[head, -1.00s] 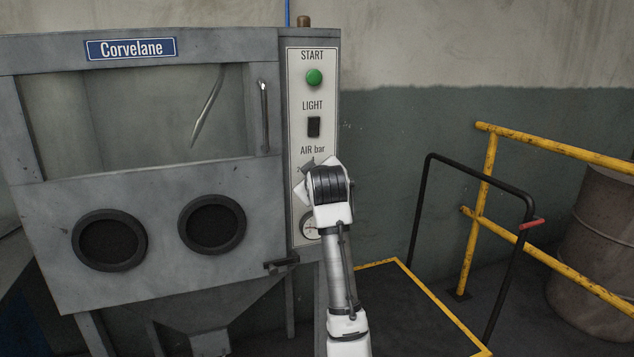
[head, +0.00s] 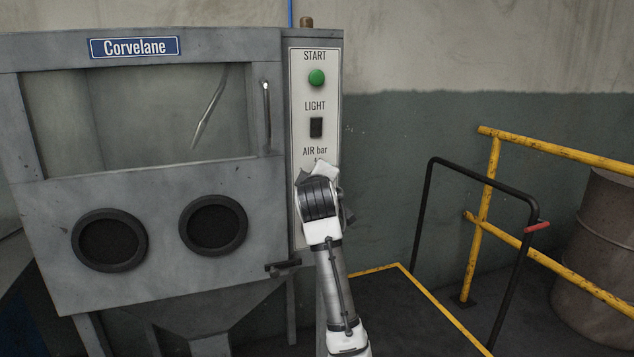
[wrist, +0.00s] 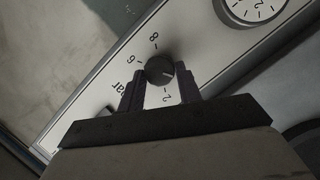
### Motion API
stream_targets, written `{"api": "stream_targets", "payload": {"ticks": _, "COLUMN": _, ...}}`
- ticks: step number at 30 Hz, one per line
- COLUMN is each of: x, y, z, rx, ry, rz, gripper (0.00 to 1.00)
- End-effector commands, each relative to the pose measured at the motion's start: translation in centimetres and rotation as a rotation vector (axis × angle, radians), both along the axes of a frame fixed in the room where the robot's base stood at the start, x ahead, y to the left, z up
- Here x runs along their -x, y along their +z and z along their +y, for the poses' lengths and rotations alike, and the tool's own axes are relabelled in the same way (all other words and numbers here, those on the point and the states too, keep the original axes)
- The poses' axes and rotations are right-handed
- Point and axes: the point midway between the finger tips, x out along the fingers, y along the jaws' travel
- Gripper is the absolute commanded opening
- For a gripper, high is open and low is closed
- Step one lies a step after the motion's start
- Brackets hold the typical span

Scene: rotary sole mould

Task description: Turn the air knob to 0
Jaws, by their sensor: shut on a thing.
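The air knob (wrist: 160,71) is dark and round, on the white panel in the wrist view. Its light pointer line points right in that view, past the 2 and toward the right finger. The numerals 2, 6 and 8 show around it; the 0 is not visible. My gripper (wrist: 160,75) is shut on the knob, one finger on each side. In the head view my gripper's wrist covers the knob, just below the "AIR bar" label (head: 315,151).
The panel also carries a green START button (head: 316,78) and a LIGHT switch (head: 316,127). A round gauge (wrist: 252,8) sits beside the knob in the wrist view. A door handle (head: 266,102) is left of the panel. A black cart handle (head: 484,172) and yellow rails stand right.

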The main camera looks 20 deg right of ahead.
Motion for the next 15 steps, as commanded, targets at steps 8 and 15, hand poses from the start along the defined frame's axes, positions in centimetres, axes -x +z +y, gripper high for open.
{"api": "stream_targets", "payload": {"ticks": 8, "x": -0.01, "y": 0.08, "z": -0.05, "rx": 0.0, "ry": 0.0, "rz": -0.002, "gripper": 0.42}}
{"api": "stream_targets", "payload": {"ticks": 15, "x": 0.0, "y": 0.05, "z": -0.03, "rx": -0.001, "ry": -0.001, "rz": -0.001, "gripper": 0.56}}
